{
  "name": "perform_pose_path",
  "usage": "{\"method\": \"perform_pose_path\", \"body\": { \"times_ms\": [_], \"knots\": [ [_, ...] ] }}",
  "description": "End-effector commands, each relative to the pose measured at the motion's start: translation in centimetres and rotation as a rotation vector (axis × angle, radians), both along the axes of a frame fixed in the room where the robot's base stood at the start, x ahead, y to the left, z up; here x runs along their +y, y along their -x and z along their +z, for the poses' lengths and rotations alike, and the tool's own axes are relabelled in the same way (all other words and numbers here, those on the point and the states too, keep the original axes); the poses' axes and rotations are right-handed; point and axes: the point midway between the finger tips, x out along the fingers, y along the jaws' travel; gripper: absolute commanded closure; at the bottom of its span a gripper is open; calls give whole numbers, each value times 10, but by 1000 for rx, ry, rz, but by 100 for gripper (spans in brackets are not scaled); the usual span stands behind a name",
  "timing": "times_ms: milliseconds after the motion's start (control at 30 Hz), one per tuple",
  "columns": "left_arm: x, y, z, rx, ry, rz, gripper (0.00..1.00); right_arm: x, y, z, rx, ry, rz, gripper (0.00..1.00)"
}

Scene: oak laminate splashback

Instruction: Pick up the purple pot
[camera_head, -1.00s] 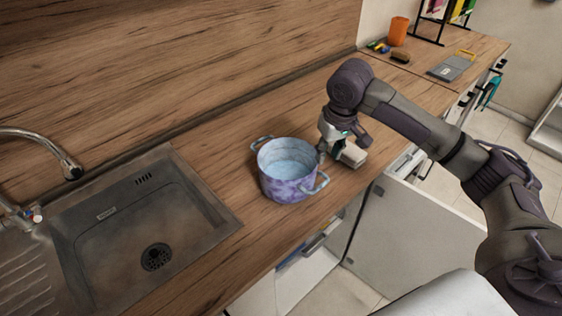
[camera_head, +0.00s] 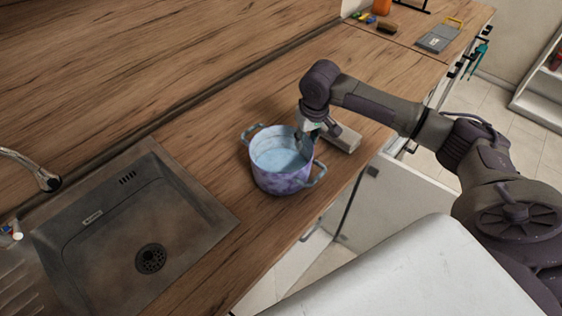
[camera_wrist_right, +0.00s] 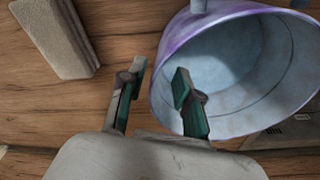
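The purple pot (camera_head: 281,181) stands upright on the wooden counter, right of the sink. It is mottled purple outside and pale blue inside, with two blue loop handles. In the right wrist view the pot (camera_wrist_right: 235,75) fills the upper right, its open mouth facing the camera. My right gripper (camera_head: 306,146) is at the pot's right rim. In the right wrist view the gripper (camera_wrist_right: 160,74) has its fingers apart, one left of the pot's wall and one over its mouth. Contact with the wall cannot be told. My left gripper is not in view.
A pale block (camera_head: 345,138) lies on the counter just right of the pot and shows in the right wrist view (camera_wrist_right: 55,35). The sink (camera_head: 190,190) is to the left. A brush (camera_head: 387,27) and a grey board (camera_head: 437,38) lie at the far end.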

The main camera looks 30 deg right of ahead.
Motion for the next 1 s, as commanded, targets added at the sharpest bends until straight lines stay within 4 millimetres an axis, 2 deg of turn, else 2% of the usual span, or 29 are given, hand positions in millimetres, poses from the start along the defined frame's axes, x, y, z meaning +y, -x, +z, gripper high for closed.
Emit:
{"method": "perform_pose_path", "body": {
  "times_ms": [100, 200, 400, 600, 667, 800, 1000],
  "knots": [
    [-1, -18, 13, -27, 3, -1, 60, 1, 2, -14, 6, 0, 0, 67],
    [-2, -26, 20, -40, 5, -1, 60, 2, 1, -30, 4, 0, 1, 67],
    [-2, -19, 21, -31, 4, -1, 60, 1, -2, -48, 2, 0, 1, 67],
    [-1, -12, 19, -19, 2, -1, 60, 1, -2, -49, 1, 0, 1, 67],
    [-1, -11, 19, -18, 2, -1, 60, 1, -2, -49, 1, 0, 1, 75],
    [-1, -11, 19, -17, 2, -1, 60, 1, -2, -49, 1, 0, 1, 98],
    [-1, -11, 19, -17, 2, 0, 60, 1, -2, -49, 0, 1, 1, 100]
  ]
}}
